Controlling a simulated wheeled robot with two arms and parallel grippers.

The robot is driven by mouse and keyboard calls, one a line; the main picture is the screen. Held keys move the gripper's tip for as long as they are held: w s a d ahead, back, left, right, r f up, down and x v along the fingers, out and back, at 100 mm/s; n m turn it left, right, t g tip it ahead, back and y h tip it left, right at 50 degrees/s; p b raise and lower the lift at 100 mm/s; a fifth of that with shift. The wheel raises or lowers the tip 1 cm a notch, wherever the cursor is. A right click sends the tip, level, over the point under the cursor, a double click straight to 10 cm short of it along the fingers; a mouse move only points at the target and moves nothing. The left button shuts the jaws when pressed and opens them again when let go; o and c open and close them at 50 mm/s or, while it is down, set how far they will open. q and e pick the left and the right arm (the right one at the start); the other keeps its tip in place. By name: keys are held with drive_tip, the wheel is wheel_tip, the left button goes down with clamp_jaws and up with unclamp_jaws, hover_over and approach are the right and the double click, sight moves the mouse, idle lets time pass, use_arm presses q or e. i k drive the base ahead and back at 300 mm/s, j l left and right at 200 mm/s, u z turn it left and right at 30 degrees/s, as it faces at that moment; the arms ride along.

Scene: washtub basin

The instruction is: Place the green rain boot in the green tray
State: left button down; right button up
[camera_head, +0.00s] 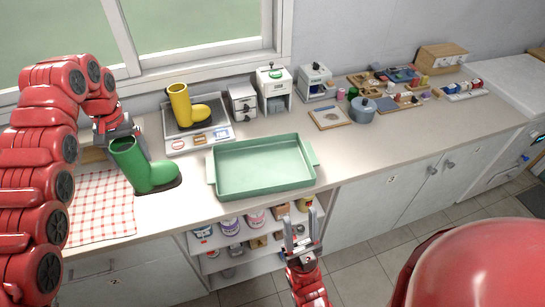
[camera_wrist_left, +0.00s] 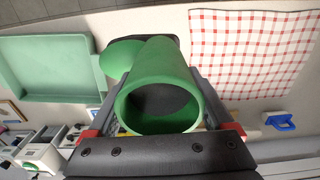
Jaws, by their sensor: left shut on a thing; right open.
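The green rain boot (camera_head: 146,171) stands upright on the counter in the head view, left of the tray, its toe pointing right. My left gripper (camera_head: 122,141) is shut on the boot's shaft near its top. In the left wrist view the boot (camera_wrist_left: 163,88) sits between the two fingers, with its open top toward the camera. The green tray (camera_head: 262,191) is empty on the counter to the right of the boot; it also shows in the left wrist view (camera_wrist_left: 48,80). My right gripper (camera_head: 301,243) is open and empty, in front of the counter, below the tray.
A yellow boot (camera_head: 187,106) stands on a scale-like device (camera_head: 198,137) behind the green boot. A red checked cloth (camera_head: 100,204) lies to the left. Small machines and a blue-grey pot (camera_head: 362,110) stand behind and right of the tray. Open shelves (camera_head: 245,243) lie below the counter.

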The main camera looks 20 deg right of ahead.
sight(260, 158)
drive_tip(key=i+l, duration=0.1)
drive_tip(key=l, duration=0.9)
drive_tip(key=i+l, duration=0.15)
drive_tip(key=l, duration=0.35)
drive_tip(key=i+l, duration=0.1)
drive_tip(key=l, duration=0.4)
drive_tip(key=u, duration=0.05)
